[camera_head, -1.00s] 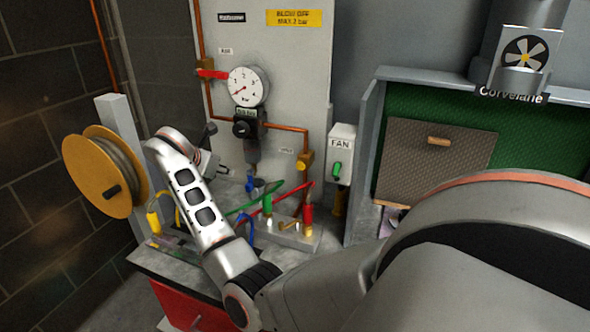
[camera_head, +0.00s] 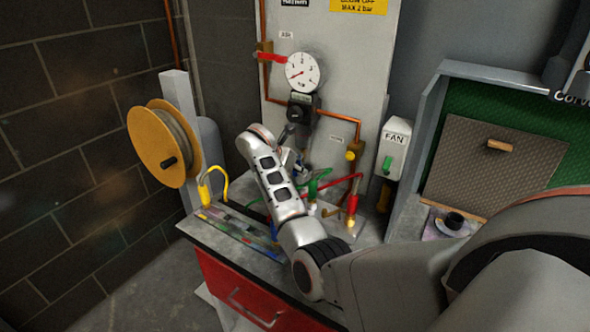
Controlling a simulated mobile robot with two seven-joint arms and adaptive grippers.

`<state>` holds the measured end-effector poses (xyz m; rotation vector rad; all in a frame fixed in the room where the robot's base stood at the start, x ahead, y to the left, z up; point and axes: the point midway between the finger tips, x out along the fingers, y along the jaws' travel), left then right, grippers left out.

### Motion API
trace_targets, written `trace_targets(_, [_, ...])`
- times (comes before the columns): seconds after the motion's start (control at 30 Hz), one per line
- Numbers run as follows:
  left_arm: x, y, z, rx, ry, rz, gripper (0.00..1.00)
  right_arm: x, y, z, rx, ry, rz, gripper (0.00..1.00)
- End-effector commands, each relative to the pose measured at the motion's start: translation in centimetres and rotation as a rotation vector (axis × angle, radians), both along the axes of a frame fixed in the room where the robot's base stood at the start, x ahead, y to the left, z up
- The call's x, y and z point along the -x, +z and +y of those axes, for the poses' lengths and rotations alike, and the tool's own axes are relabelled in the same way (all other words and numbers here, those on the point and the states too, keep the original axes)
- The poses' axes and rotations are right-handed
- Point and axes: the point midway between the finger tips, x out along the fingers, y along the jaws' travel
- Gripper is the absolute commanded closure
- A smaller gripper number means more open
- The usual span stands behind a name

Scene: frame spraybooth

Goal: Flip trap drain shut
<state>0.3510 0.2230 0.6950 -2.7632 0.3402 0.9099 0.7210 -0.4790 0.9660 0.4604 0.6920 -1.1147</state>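The trap (camera_head: 302,134) hangs below the black regulator (camera_head: 301,107) and the round pressure gauge (camera_head: 301,72) on the grey wall panel. Its lower end and drain are mostly hidden behind my wrist and gripper; I cannot tell the drain's position. One arm of mine comes in from the lower right, with its white forearm reaching up and left. Its gripper (camera_head: 292,159) is beside the lower part of the trap, partly hidden by the wrist. I cannot tell whether it touches the drain or whether its fingers are open. My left gripper is not in view.
A yellow hose reel (camera_head: 163,145) stands at the left. Green and red hoses and a brass-fitted block (camera_head: 342,222) lie close right of the gripper. A red-lever valve (camera_head: 271,58) is on the copper pipe above. The FAN switch box (camera_head: 394,150) and booth are farther right.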

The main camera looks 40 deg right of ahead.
Motion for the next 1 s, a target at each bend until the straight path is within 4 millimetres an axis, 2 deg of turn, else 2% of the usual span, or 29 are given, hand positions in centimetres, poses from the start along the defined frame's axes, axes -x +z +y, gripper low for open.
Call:
trace_targets(0.13, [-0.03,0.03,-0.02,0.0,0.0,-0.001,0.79,-0.02,0.03,0.01,0.0,0.0,0.0,0.71])
trace_targets(0.17, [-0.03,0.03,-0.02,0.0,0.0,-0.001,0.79,-0.02,0.03,0.01,0.0,0.001,-0.001,0.73])
trace_targets(0.27, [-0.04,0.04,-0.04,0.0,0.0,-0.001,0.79,-0.01,0.03,0.02,0.0,0.001,-0.001,0.99])
trace_targets(0.67, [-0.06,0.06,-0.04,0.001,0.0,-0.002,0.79,-0.1,0.01,0.05,-0.014,-0.001,-0.035,1.0])
trace_targets(1.0, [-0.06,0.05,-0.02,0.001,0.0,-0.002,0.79,-0.62,0.11,0.23,-0.094,-0.001,-0.228,1.0])
